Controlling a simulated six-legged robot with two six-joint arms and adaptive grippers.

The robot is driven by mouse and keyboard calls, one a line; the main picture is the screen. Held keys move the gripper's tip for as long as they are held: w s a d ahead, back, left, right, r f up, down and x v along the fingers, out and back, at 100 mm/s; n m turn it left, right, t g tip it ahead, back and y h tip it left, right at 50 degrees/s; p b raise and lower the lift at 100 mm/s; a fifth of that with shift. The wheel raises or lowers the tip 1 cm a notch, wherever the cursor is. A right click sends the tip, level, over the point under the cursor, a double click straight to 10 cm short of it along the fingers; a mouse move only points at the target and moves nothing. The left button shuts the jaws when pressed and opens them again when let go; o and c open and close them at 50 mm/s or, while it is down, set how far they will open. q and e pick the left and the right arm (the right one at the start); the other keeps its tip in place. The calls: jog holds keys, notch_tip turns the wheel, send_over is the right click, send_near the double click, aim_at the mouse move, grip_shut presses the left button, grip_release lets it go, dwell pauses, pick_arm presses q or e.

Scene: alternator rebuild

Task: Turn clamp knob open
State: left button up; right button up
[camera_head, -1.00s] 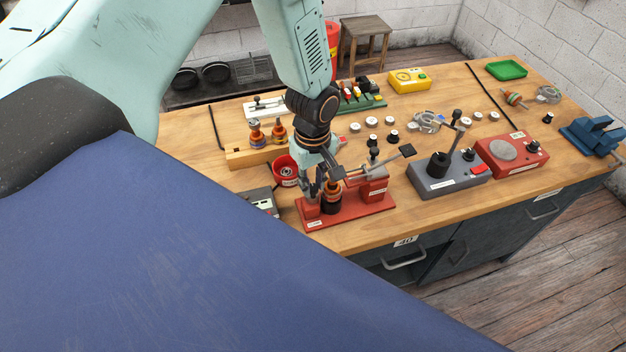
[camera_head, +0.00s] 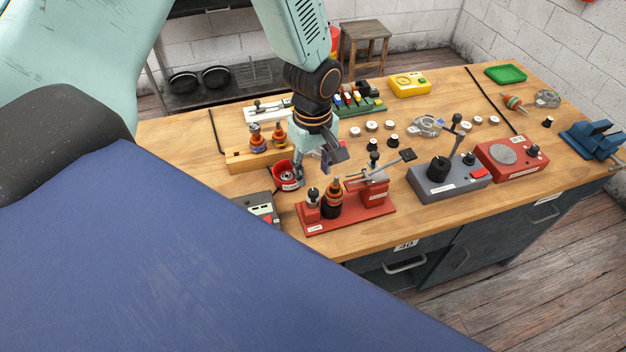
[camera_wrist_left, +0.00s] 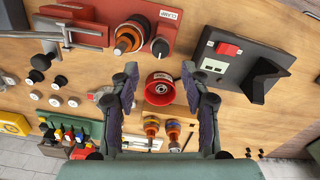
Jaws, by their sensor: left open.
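The red clamp fixture (camera_head: 350,211) stands near the front edge of the bench. Its black clamp knob (camera_head: 313,194) is at the left end and holds nothing around it. In the left wrist view the knob (camera_wrist_left: 160,48) has a white pointer line and sits near a CLAMP label. A copper and black rotor (camera_head: 332,198) stands upright beside the knob; it also shows in the left wrist view (camera_wrist_left: 130,38). My left gripper (camera_head: 320,168) is open and empty, above and behind the knob. In the left wrist view its fingers (camera_wrist_left: 160,72) frame a red bowl. My right gripper is not in view.
The red bowl (camera_head: 288,176) stands just behind the fixture. A grey meter box (camera_head: 262,208) is to its left. A wooden rack (camera_head: 240,160) with two rotors is further back. A grey press-like device (camera_head: 448,178) stands to the right.

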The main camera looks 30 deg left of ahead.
aim_at(313, 191)
pick_arm(q)
notch_tip(313, 191, up, 6)
jog(key=shift+r, duration=0.2)
jog(key=shift+s+d, duration=0.1)
dwell(0.6)
